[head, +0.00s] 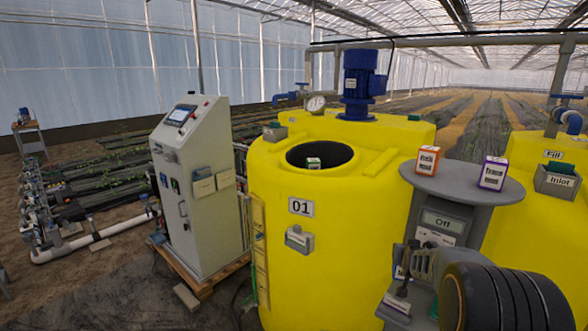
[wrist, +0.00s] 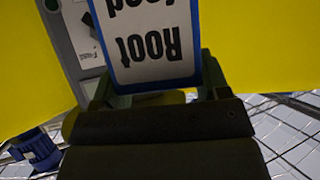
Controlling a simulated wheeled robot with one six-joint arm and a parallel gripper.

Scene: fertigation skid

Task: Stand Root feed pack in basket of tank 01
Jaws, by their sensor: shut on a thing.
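My gripper (wrist: 150,92) is shut on the Root feed pack (wrist: 148,45), a white box with blue edges. Its lettering appears upside down in the wrist view, and the picture cuts off part of the pack. The yellow tank (head: 330,215) marked 01 stands in the middle of the head view. My arm is at the lower right, beside the tank.
A grey round stand (head: 456,186) right of the tank bears an orange-and-white pack (head: 427,160) and a purple-and-white pack (head: 493,172). A blue motor (head: 360,82) and a gauge (head: 316,104) rise above the tank. A control cabinet (head: 197,190) stands left.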

